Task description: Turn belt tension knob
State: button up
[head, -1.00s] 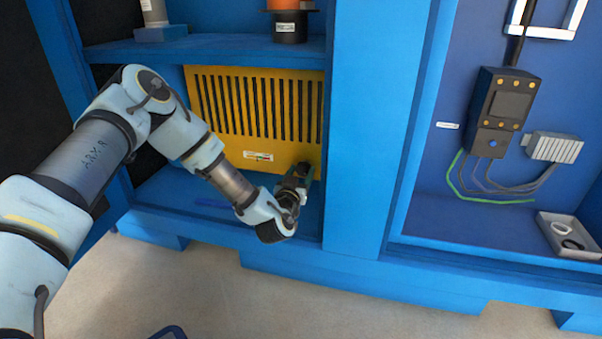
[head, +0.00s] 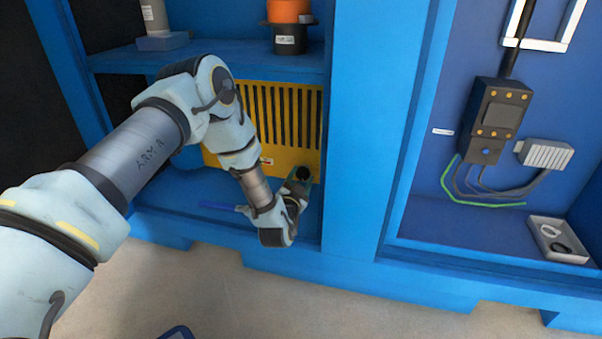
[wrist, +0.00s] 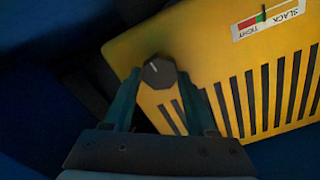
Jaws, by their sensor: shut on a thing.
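The belt tension knob (wrist: 160,72) is a dark, faceted knob with a pale pointer line, at the corner of the yellow slotted guard (wrist: 225,60). In the head view the knob (head: 303,176) shows as a dark spot at the guard's lower right. My gripper (wrist: 158,76) is shut on the knob, one finger on each side in the wrist view. In the head view my gripper (head: 302,183) reaches it from the front. A SLACK/TIGHT label (wrist: 267,17) with red and green bands is on the guard; its black pointer stands near where the colours meet.
The blue cabinet shelf (head: 205,52) above carries an orange-and-black part (head: 290,25) and a grey cylinder (head: 155,25). A blue upright (head: 352,130) stands close right of my gripper. The right bay holds a control box (head: 495,118) and a tray (head: 557,240).

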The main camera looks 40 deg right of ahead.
jog(key=shift+m+p, duration=0.4)
jog(key=shift+m, duration=0.4)
jog(key=o, duration=1.4)
jog(key=shift+c, duration=0.2)
jog(key=p+v, duration=0.3)
jog(key=v, duration=0.7)
jog(key=shift+s+a+p, duration=0.2)
jog(key=shift+a+p, duration=0.15)
